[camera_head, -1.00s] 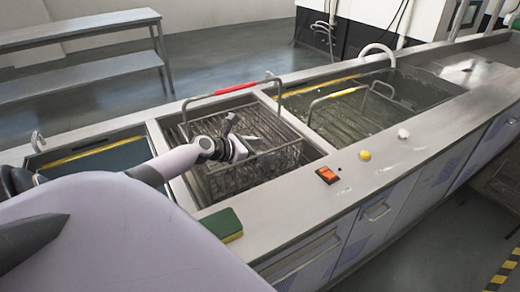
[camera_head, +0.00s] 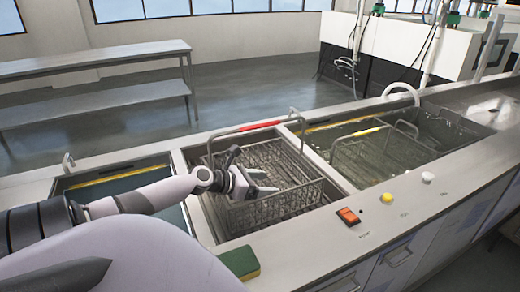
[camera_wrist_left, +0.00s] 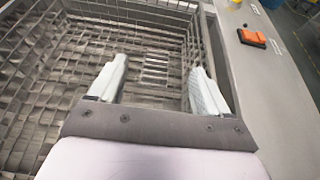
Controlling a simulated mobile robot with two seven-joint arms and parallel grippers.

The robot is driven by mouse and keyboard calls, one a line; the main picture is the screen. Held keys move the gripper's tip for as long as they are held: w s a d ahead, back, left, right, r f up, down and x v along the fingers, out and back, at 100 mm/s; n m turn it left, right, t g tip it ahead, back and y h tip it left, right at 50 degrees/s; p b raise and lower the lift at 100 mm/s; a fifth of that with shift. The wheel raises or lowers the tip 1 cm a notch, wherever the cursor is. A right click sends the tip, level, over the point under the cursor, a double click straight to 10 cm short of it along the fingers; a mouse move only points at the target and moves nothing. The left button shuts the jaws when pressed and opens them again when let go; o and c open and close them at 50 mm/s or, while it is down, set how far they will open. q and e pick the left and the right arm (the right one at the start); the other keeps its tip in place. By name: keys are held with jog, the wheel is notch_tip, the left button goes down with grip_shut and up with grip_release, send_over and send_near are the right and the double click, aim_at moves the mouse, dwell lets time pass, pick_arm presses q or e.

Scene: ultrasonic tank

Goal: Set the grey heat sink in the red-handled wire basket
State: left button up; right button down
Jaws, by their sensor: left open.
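The red-handled wire basket (camera_head: 290,203) sits in the middle tank bay, its red grip (camera_head: 260,126) on the raised handle at the back. My left gripper (camera_head: 264,181) is over the basket, open, with its two fingers apart. In the left wrist view, the open fingers (camera_wrist_left: 158,82) point into the basket (camera_wrist_left: 130,14). A small pale grey finned piece, apparently the heat sink (camera_wrist_left: 155,68), shows between and beyond the fingertips, seemingly down in the basket; its contact with the mesh is unclear. I cannot pick it out in the head view. My right gripper is not in view.
A yellow-handled basket (camera_head: 375,160) sits in the right bay. The left bay (camera_head: 118,182) has a yellow strip along it. On the front ledge are a green-yellow sponge (camera_head: 240,262), an orange switch (camera_head: 348,216), and yellow (camera_head: 387,198) and white (camera_head: 428,177) knobs.

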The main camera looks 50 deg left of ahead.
pick_arm(q)
jog(key=shift+s+a+r, duration=0.15)
jog(key=shift+s+r, duration=0.1)
jog(key=shift+s, duration=0.3)
jog(key=shift+w+r, duration=0.1)
